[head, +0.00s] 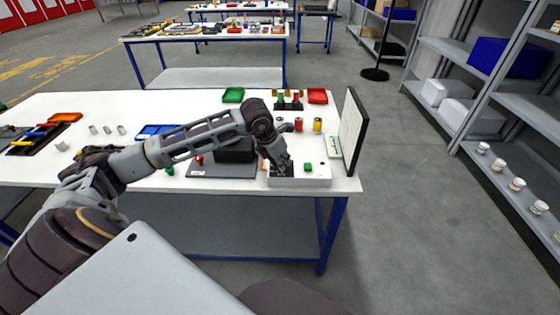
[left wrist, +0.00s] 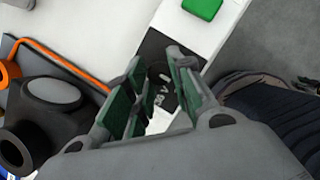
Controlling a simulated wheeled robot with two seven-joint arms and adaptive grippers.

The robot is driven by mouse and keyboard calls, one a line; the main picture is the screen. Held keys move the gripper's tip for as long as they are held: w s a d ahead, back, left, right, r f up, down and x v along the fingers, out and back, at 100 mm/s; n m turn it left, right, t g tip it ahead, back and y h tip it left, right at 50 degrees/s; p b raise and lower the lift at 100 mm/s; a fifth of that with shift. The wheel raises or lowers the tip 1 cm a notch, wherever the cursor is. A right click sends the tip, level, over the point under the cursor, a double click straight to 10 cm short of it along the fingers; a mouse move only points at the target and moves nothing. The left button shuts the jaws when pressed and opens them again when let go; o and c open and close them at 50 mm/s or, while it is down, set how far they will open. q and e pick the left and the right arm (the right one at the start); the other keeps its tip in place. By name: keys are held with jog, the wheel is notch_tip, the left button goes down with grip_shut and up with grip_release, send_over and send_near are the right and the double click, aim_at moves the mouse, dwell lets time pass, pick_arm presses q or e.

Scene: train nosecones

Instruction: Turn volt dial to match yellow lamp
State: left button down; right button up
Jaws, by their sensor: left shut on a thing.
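A white box (head: 318,180) stands at the front right of the table, with a black panel (head: 281,170) on its left part. My left gripper (head: 281,164) is over this panel and points down. In the left wrist view my left gripper (left wrist: 160,78) has its green-padded fingers around the dark volt dial (left wrist: 157,72), which is mostly hidden. White marks, including a V, show on the black panel (left wrist: 164,103) beside it. The dial's pointer cannot be read. A yellow cylinder (head: 317,125) stands behind the box; I cannot tell whether it is a lamp. My right gripper is not in view.
A green block (head: 308,167) sits on the box's right part. A grey board (head: 215,171) with a black block (head: 235,152) lies to its left. An upright white panel (head: 351,130) stands at the table's right edge. Red and green trays lie behind.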

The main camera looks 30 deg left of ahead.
pick_arm(q)
jog(key=c, duration=1.3)
grip_release()
jog(key=shift+w, duration=0.1)
jog(key=shift+o, duration=0.5)
jog(key=v, duration=1.2)
jog(key=shift+d, duration=0.1)
